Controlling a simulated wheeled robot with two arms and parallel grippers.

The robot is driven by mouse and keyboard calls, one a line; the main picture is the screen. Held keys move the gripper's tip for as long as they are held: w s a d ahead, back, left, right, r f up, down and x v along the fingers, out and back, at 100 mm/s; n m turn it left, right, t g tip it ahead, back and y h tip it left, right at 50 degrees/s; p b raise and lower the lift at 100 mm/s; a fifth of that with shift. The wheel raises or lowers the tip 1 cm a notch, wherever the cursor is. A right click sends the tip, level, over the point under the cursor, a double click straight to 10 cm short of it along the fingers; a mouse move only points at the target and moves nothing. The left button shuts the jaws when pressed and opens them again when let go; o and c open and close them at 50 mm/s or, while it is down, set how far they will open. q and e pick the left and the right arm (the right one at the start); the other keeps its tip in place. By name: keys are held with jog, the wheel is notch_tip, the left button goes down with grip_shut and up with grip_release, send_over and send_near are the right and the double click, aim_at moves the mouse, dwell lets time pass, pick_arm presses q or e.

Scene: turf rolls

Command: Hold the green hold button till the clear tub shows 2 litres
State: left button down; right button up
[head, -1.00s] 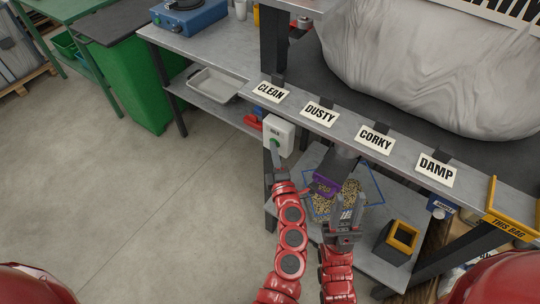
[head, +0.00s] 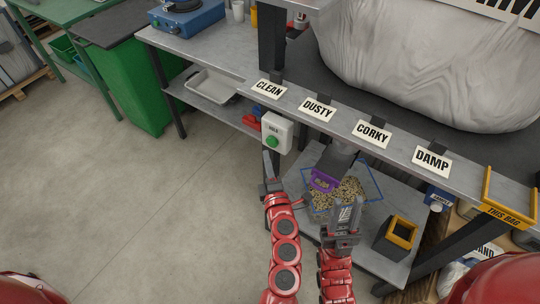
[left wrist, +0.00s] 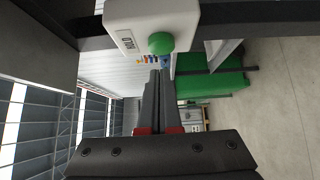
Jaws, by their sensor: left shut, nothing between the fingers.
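The green hold button (head: 272,141) is on a white box (head: 284,128) on the bench's front post; it also shows in the left wrist view (left wrist: 161,43). My left gripper (head: 268,158) is shut and empty, its tips just below the button and apart from it. The clear tub (head: 378,186) with blue edges stands on the lower shelf under a grey spout (head: 341,158). It holds tan granules (head: 349,188), with a purple scoop (head: 324,180) at its left. My right gripper (head: 346,212) is in front of the tub, fingers apart, a marked scale showing between them. The reading is too small to tell.
The bench edge carries labels CLEAN (head: 269,89), DUSTY, CORKY and DAMP above my arms. A yellow-rimmed dark box (head: 399,234) stands right of the tub. A grey tray (head: 212,85) lies on a shelf behind. The floor at left is clear.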

pick_arm(q)
jog(key=s+d+b, duration=0.1)
jog(key=s, duration=0.7)
jog(key=shift+s+f, duration=0.15)
jog(key=shift+s, duration=0.1)
dwell(0.5)
